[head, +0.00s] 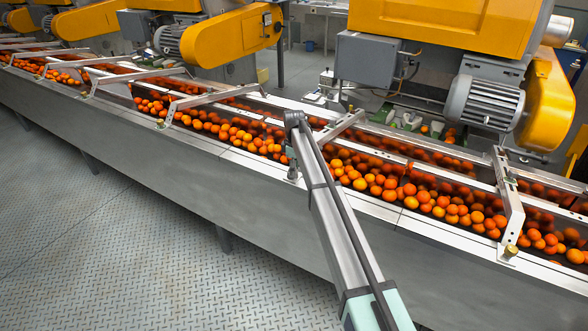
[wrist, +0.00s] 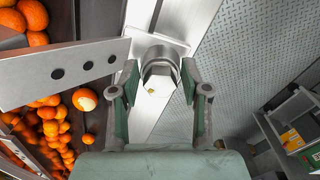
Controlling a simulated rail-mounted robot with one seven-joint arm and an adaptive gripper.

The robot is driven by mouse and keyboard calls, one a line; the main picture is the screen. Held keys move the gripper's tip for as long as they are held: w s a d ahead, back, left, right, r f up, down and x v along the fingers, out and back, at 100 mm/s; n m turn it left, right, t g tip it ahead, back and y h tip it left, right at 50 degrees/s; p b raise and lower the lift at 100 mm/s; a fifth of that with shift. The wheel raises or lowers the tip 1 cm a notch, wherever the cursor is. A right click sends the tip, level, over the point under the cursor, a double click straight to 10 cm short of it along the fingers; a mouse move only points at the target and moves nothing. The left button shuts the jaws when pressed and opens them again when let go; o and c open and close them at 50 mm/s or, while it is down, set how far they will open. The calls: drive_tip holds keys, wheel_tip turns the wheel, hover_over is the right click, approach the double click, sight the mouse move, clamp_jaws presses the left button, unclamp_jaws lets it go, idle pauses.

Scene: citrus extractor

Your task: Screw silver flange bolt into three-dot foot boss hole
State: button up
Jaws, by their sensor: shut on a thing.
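In the wrist view, the silver flange bolt (wrist: 158,80) has its hex head towards the camera, with a small yellow mark on it. My gripper (wrist: 159,74) is shut on the bolt, one green finger on each side of the head. A light metal foot plate (wrist: 153,42) lies behind the bolt. The head hides the shank and any boss hole under it, so I cannot tell how deep it sits. No three-dot mark is readable. In the head view, my gripper (head: 292,170) is small at the conveyor's near rail, and the bolt cannot be made out.
A flat bracket arm (wrist: 70,70) with several dark holes runs close left of my gripper. Oranges (wrist: 50,130) fill the trough (head: 225,160) beyond it. Another crossbar (head: 508,195) stands to the right, with a brass-coloured bolt (head: 510,250) at its foot.

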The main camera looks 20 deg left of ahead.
drive_tip(key=shift+m, duration=0.4)
drive_tip(key=shift+s+m, duration=0.1)
drive_tip(key=shift+m, duration=0.7)
drive_tip(key=shift+m, duration=0.9)
drive_tip(key=o, duration=0.5)
